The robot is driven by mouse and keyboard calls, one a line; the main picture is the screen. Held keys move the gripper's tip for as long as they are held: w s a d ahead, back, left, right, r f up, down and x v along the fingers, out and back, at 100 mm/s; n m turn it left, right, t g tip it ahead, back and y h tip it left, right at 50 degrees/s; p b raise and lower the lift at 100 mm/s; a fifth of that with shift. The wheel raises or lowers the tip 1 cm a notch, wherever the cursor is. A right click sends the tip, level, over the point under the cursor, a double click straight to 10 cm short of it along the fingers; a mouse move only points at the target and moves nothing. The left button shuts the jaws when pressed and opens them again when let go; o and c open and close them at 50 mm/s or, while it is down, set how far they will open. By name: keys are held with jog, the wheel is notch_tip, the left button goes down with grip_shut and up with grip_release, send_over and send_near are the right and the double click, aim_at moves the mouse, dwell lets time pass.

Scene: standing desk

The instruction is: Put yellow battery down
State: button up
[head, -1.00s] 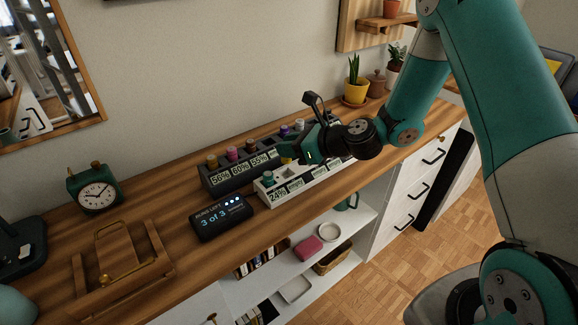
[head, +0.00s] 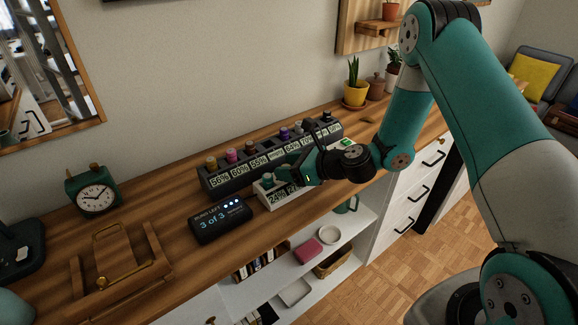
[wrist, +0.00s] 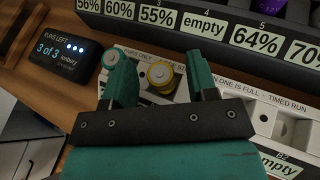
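The yellow battery (wrist: 161,80) stands upright in the white rack in the wrist view, between my two fingers. A narrow gap shows on each side of it. My gripper (wrist: 163,72) is open around it; in the head view my gripper (head: 287,174) is low over the left part of the white rack (head: 272,201) and hides the yellow battery. A teal-topped battery (wrist: 112,58) stands just left of my left finger; its top also shows in the head view (head: 267,181). The rack's bare slots (wrist: 265,118) lie to the right.
A dark rack (head: 229,184) with percentage labels and several batteries stands right behind the white rack. One of its labels reads "empty". A dark display (head: 220,219) reading "3 of 3" stands at the left. The desk's front edge is close. A clock (head: 94,190) is farther left.

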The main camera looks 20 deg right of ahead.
jog(key=shift+r, duration=0.1)
jog(key=shift+s+d+r, duration=0.1)
jog(key=shift+d, duration=0.05)
jog(key=v, duration=1.1)
jog(key=s+a+r+n+g, duration=0.9)
jog(key=a+n, duration=0.3)
jog(key=n, duration=0.7)
jog(key=s+r+n+h, duration=0.2)
jog(key=s+r+n, duration=0.1)
jog(key=s+n, duration=0.4)
jog(key=s+r+n+h, duration=0.3)
jog(key=s+n, duration=0.4)
jog(key=n, duration=0.1)
jog(key=shift+g+b, duration=0.3)
jog(key=shift+b, duration=0.1)
jog(key=shift+s+r, duration=0.15)
